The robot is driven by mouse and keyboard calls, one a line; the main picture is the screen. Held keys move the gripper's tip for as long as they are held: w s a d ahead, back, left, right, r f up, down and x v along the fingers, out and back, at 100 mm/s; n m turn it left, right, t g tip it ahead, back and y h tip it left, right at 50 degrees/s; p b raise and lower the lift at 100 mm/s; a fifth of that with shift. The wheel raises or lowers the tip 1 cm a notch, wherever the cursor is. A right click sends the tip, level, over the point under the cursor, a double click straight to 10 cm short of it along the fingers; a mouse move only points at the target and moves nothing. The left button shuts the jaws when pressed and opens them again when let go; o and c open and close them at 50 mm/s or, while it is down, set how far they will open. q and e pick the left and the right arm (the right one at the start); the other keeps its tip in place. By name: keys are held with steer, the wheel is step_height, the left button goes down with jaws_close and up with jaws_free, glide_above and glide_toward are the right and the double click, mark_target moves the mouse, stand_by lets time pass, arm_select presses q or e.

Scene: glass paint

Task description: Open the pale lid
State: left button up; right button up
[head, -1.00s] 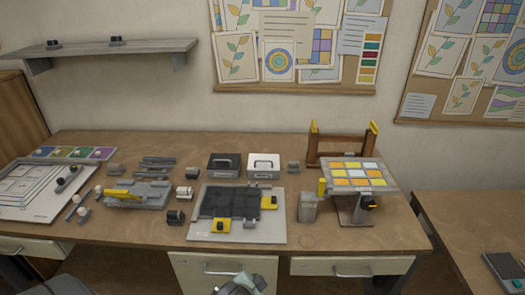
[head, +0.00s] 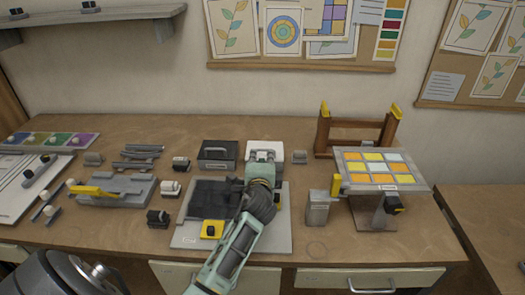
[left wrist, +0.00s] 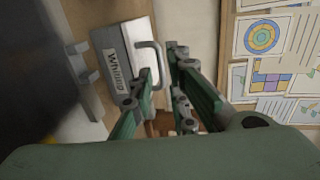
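The pale lid (head: 263,145) is on a small box at the back of the bench, right of a box with a dark lid. In the left wrist view the pale lid (left wrist: 118,48) looks shut, with a "Whiting" label and a raised metal handle (left wrist: 159,60). My left gripper (head: 262,157) is over the front of the pale-lidded box and hides part of it. In the left wrist view its fingers (left wrist: 162,68) are apart, with the handle's bar between their tips; I cannot tell whether they touch it. My right gripper is not in view.
The dark-lidded box (head: 217,153) stands close on the left. A board with dark tiles (head: 190,238) lies in front, under my left arm. A wooden frame (head: 355,134) and a raised panel of coloured tiles (head: 380,168) stand to the right.

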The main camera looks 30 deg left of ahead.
mark_target(262, 150)
arm_select(q)
steer(key=x, duration=0.4)
steer(key=shift+r, duration=0.1)
steer(key=x, duration=0.2)
steer(key=shift+w+a, duration=0.15)
steer(key=shift+w, duration=0.05)
jaws_close()
steer(key=shift+f, duration=0.25)
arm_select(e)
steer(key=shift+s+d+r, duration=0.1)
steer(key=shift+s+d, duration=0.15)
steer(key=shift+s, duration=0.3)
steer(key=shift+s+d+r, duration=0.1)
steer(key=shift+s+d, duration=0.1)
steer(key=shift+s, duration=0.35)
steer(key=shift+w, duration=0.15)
